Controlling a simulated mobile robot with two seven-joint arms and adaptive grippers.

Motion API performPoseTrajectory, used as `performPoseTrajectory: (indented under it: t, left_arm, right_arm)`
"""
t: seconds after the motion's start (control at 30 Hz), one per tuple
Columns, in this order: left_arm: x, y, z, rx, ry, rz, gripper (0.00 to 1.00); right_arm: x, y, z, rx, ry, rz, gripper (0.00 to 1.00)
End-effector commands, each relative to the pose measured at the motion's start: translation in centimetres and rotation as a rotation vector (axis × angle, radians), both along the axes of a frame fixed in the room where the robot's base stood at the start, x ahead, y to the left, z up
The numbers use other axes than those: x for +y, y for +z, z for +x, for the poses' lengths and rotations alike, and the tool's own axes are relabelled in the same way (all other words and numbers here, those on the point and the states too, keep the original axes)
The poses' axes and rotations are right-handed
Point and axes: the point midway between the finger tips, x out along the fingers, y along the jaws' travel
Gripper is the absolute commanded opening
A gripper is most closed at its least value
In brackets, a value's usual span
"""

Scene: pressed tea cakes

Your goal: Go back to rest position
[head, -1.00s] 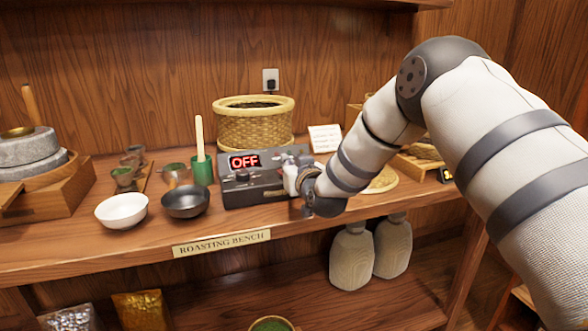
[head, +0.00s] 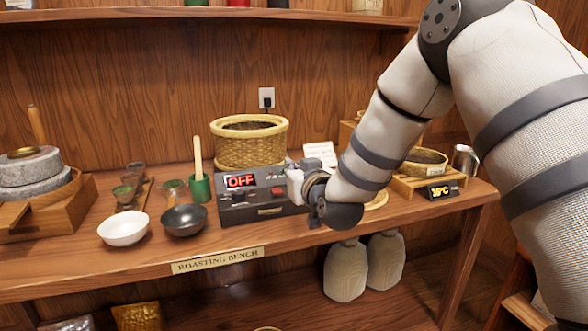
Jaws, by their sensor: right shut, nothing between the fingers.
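My right arm comes in from the right side of the head view and reaches down to the bench. My right gripper (head: 316,212) is at the right end of the grey roaster control box (head: 265,207); its fingers are mostly hidden behind my wrist, and it is shut and empty. I cannot tell whether it touches the box. My left gripper is not in view.
The wooden bench (head: 90,262) holds a white bowl (head: 123,230), a dark bowl (head: 184,220), a green cup (head: 200,189), a woven basket (head: 250,145) and a stone mill (head: 30,175). A shelf (head: 200,20) crosses above.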

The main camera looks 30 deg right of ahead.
Motion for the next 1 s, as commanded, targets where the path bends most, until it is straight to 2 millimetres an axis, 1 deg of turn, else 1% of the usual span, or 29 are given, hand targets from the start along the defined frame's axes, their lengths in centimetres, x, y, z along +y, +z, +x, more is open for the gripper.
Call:
performPoseTrajectory:
  t: [0.33,0.4,0.43,0.47,0.53,0.57,0.6,0.67,0.7,0.77,0.8,0.87,0.9,0.97,1.0]
  left_arm:
    - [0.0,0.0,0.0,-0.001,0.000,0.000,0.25]
    - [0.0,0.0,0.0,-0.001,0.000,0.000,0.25]
    - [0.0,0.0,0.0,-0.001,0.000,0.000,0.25]
    - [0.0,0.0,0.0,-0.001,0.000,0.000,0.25]
    - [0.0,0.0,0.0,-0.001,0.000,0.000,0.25]
    - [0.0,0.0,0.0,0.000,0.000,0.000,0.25]
    - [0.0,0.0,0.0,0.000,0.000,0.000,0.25]
    - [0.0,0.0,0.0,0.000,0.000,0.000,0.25]
    - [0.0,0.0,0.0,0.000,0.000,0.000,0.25]
    - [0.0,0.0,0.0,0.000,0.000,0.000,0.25]
    - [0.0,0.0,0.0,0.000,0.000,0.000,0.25]
    - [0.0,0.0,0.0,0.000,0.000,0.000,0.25]
    - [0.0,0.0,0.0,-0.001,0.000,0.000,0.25]
    - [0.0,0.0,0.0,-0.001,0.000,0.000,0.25]
    - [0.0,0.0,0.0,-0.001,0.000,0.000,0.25]
  right_arm:
    - [0.0,0.1,0.0,-0.002,0.000,0.000,0.00]
    - [0.1,-0.3,-0.1,0.008,0.002,0.001,0.00]
    - [0.3,-1.0,-0.2,0.024,0.005,0.002,0.00]
    - [0.6,-2.2,-0.5,0.050,0.012,0.006,0.00]
    - [1.8,-6.6,-1.9,0.154,0.033,0.019,0.00]
    - [2.4,-9.0,-2.9,0.214,0.045,0.027,0.00]
    - [3.4,-12.5,-4.5,0.302,0.060,0.040,0.00]
    - [4.8,-17.6,-7.6,0.440,0.082,0.061,0.00]
    - [5.7,-20.7,-10.1,0.532,0.096,0.075,0.00]
    - [7.0,-25.0,-14.1,0.672,0.113,0.098,0.00]
    - [7.8,-27.6,-17.2,0.766,0.123,0.111,0.00]
    - [8.8,-30.9,-22.1,0.909,0.136,0.133,0.00]
    - [9.5,-32.7,-25.6,1.004,0.143,0.146,0.00]
    - [10.4,-34.8,-30.8,1.143,0.149,0.166,0.00]
    - [10.9,-35.8,-34.1,1.230,0.153,0.178,0.00]
